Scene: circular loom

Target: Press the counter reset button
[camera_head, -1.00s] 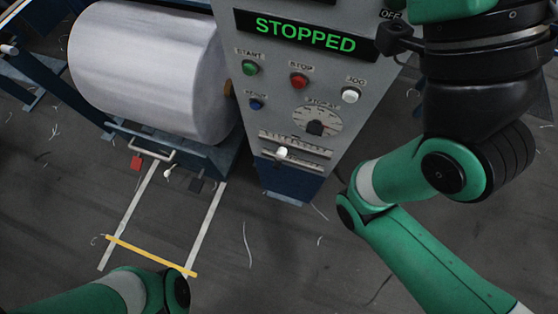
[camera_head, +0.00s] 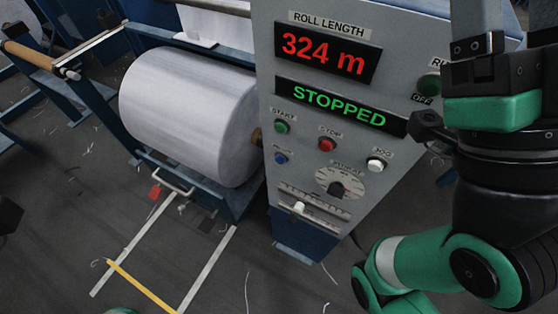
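The grey control panel (camera_head: 300,90) stands in the middle of the head view. Its red counter display (camera_head: 325,54) reads 324 m under the label ROLL LENGTH. A green display (camera_head: 339,107) reads STOPPED. Below are a green START button (camera_head: 282,127), a red STOP button (camera_head: 326,145), a white JOG button (camera_head: 375,165) and a blue button (camera_head: 281,158) whose label is too small to read surely. My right gripper (camera_head: 477,60) is at the upper right beside the panel, apart from these buttons; its finger opening is unclear. My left gripper is out of view.
A large white roll (camera_head: 190,115) lies left of the panel. A dial (camera_head: 340,184) and a slider (camera_head: 299,207) are low on the panel. Floor rails with a yellow bar (camera_head: 140,286) lie lower left.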

